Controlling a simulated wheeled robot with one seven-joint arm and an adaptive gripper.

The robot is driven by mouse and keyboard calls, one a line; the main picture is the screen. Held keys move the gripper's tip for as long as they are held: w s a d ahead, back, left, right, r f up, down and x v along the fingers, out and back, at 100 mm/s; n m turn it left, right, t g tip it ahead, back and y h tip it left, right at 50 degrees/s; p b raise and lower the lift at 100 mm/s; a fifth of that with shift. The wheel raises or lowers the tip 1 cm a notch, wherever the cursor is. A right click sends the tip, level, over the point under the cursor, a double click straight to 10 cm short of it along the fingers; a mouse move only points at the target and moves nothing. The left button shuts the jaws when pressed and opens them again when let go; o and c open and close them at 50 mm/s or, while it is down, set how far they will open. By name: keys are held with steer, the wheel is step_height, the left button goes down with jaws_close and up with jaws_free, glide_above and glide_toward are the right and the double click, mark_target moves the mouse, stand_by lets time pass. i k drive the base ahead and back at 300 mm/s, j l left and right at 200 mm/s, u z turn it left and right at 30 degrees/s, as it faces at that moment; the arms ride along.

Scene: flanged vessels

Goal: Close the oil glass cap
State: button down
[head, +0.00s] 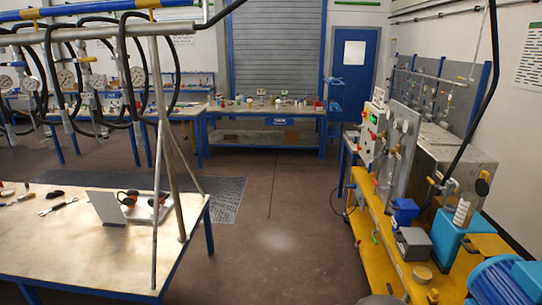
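No oil glass or cap can be made out for certain. A small pale, striped upright cylinder (462,213), possibly the oil glass, stands by the blue box on the yellow bench at the right. It is too small to tell whether it has a cap or whether one is open. A dark round knob with yellow (483,183) is just above and to its right. My gripper is not in view.
The yellow bench (392,238) carries a blue tank (455,238), a blue motor (497,282) and a gauge panel (400,145). A worktable (110,250) with tools and a metal post stands at the left. The floor (280,235) between them is clear.

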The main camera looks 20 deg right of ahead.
mark_target(482, 185)
steer(key=i+l+z, duration=0.15)
steer(key=i+z, duration=0.25)
steer(key=i, duration=0.45)
steer(key=i+j+z, duration=0.1)
steer(key=i+z, duration=0.35)
steer(key=i, duration=0.4)
